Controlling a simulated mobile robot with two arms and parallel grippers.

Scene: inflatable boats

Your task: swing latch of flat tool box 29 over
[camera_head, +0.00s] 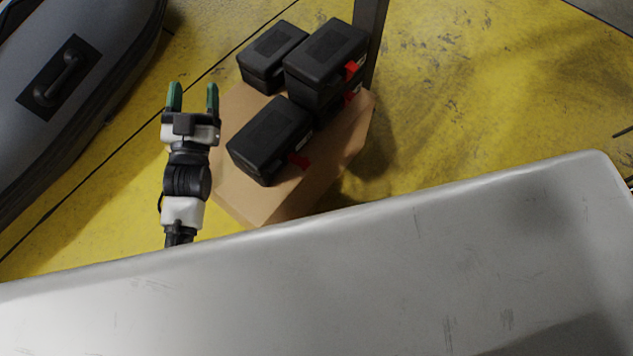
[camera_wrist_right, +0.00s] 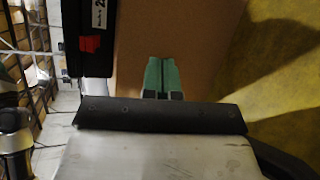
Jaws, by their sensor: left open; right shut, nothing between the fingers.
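Several black flat tool boxes with red latches stand on a brown cardboard box. My left gripper (camera_head: 192,97) is open and empty, left of this box. The right wrist view shows part of a black tool box (camera_wrist_right: 88,15) with a red latch (camera_wrist_right: 90,44) and a white label, apparently starting with 2. My right gripper (camera_wrist_right: 161,75) is shut and empty, right of that latch and apart from it.
The cardboard box (camera_head: 240,197) stands on the yellow floor (camera_head: 470,90). Two more boxes, one at the back left (camera_head: 272,55) and one stacked at the right (camera_head: 327,52), stand near a dark post (camera_head: 371,30). A grey inflatable boat (camera_head: 95,85) lies at left. Floor at right is clear.

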